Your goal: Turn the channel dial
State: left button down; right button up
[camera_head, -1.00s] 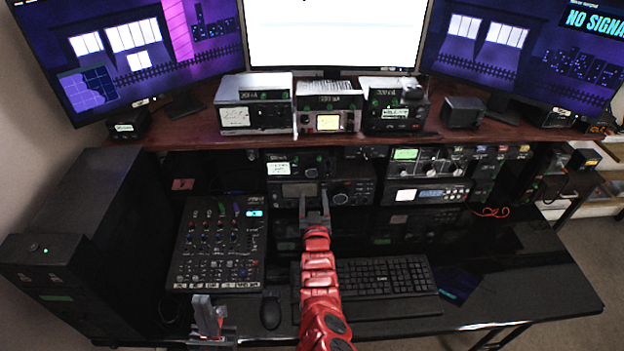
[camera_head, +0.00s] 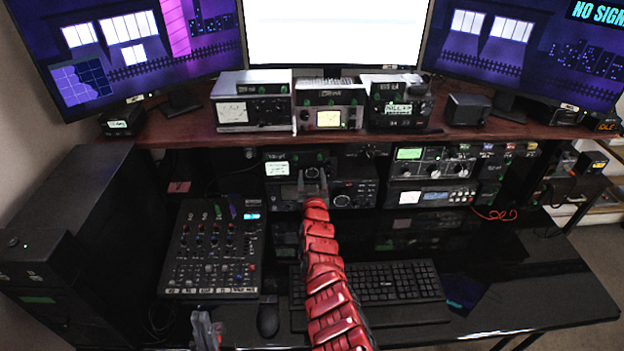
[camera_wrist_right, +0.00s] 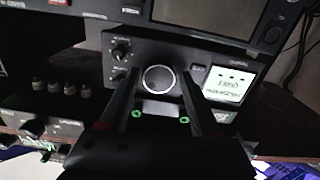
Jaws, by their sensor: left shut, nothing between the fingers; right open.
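A radio unit on the shelf below the wooden top has a lit label (camera_head: 278,168) and a round silver-rimmed dial (camera_head: 312,172). The dial (camera_wrist_right: 159,79) also shows in the right wrist view, with two smaller knobs (camera_wrist_right: 121,60) on one side and the lit label (camera_wrist_right: 229,86) on the other. My right gripper (camera_head: 313,183) is open at the front of this unit. In the right wrist view its fingertips (camera_wrist_right: 158,76) lie on either side of the dial; I cannot tell whether they touch it. My left gripper (camera_head: 205,325) is shut and empty at the lower left, partly cut off by the frame.
A mixer (camera_head: 215,245), a mouse (camera_head: 268,317) and a keyboard (camera_head: 385,283) lie on the black desk. More radio units (camera_head: 432,160) stand right of the dial. Several devices and monitors stand on the wooden shelf (camera_head: 180,133) above. The desk's right part (camera_head: 530,295) is clear.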

jog(key=shift+w+r, duration=0.15)
jog(key=shift+w, duration=0.05)
grip_shut()
dwell(0.3)
jog(key=m+p, duration=0.2)
jog(key=m, duration=0.1)
jog(key=shift+d+r, duration=0.1)
jog(key=m+p, duration=0.1)
jog(key=m, duration=0.1)
jog(key=shift+m, duration=1.4)
jog(key=shift+f, duration=0.2)
